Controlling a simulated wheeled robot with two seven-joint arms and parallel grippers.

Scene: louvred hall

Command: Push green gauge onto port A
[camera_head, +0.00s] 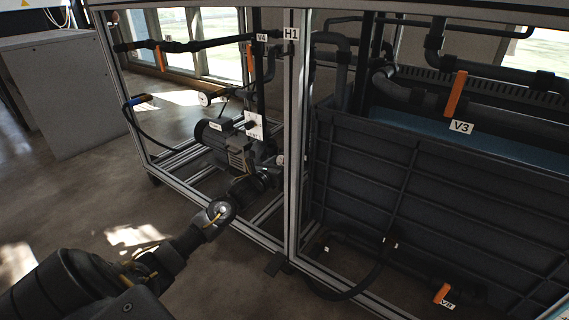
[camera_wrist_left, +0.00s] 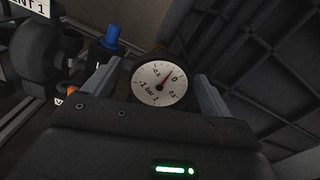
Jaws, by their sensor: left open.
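A round gauge (camera_wrist_left: 160,83) with a white dial, red needle and dark rim faces the camera in the left wrist view. No green shows on it, so I cannot tell whether it is the green gauge. My left gripper (camera_wrist_left: 157,72) is open, one finger on either side of the gauge, with a narrow gap at the right finger. In the head view my left arm reaches from the lower left towards the frame's lower part. I cannot make out a port marked A; what lies behind the gauge is hidden. My right gripper is not in view.
A blue-capped fitting (camera_wrist_left: 112,37) stands beyond the left finger. A dark ribbed tank (camera_head: 400,190) lies close on the right. The frame's upright post (camera_head: 293,150), a motor (camera_head: 225,140) and another dial (camera_head: 205,98) are nearby. Open floor (camera_head: 90,205) lies at the left.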

